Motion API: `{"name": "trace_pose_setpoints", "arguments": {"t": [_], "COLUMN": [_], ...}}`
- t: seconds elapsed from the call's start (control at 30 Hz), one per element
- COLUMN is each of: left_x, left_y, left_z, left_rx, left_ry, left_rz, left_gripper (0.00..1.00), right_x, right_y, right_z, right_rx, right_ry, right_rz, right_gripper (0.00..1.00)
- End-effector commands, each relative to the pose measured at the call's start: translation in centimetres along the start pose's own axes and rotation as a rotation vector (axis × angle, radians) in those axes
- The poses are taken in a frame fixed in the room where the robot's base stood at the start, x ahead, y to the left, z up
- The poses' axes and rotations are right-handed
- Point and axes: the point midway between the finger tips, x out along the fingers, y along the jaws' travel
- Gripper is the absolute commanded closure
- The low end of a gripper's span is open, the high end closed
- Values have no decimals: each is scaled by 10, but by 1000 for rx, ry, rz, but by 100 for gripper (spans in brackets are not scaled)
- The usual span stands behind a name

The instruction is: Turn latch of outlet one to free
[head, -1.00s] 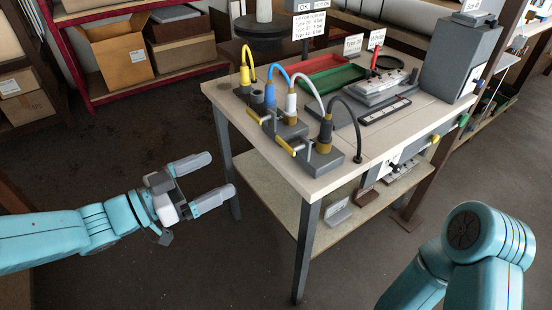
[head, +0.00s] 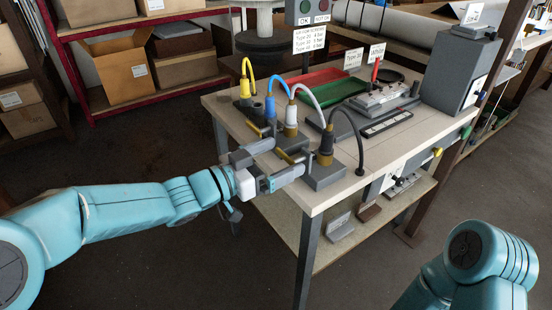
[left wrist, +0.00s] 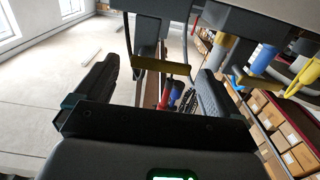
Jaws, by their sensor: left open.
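Grey outlet blocks stand at the table's near left edge, with black (head: 326,145), white (head: 291,115), blue (head: 270,104) and yellow (head: 245,88) hose connectors. Yellow latch bars stick out from their near side; I cannot tell which outlet is number one. My left gripper (head: 283,157) is open at the latch bar (head: 287,157) of the front block. In the left wrist view, a yellow latch bar (left wrist: 160,66) shows between the open fingers of the left gripper (left wrist: 157,70), apart from both. A second yellow bar (left wrist: 255,82) lies beyond the right finger. My right gripper is out of view.
The wooden-topped table (head: 385,155) also holds a red tray (head: 308,77), a green tray (head: 332,92), a grey fixture (head: 385,102) and a tall grey box (head: 458,70). Cardboard boxes (head: 121,70) fill shelves at the back left. The floor left of the table is clear.

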Motion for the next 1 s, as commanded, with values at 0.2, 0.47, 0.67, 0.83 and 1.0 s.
{"name": "trace_pose_setpoints", "arguments": {"t": [0.2, 0.47, 0.67, 0.83, 1.0], "left_x": [0, 0, 0, 0, 0], "left_y": [0, 0, 1, 1, 3], "left_z": [0, 0, 1, 0, -2], "left_rx": [0, 5, 54, 157, 304], "left_ry": [0, -1, -1, -2, -1], "left_rz": [0, 0, 1, 1, 1], "left_gripper": [36, 59, 59, 59, 59], "right_x": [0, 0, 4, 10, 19], "right_y": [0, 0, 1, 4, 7], "right_z": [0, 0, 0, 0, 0], "right_rx": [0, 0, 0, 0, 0], "right_ry": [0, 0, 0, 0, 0], "right_rz": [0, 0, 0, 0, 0], "right_gripper": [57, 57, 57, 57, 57]}}
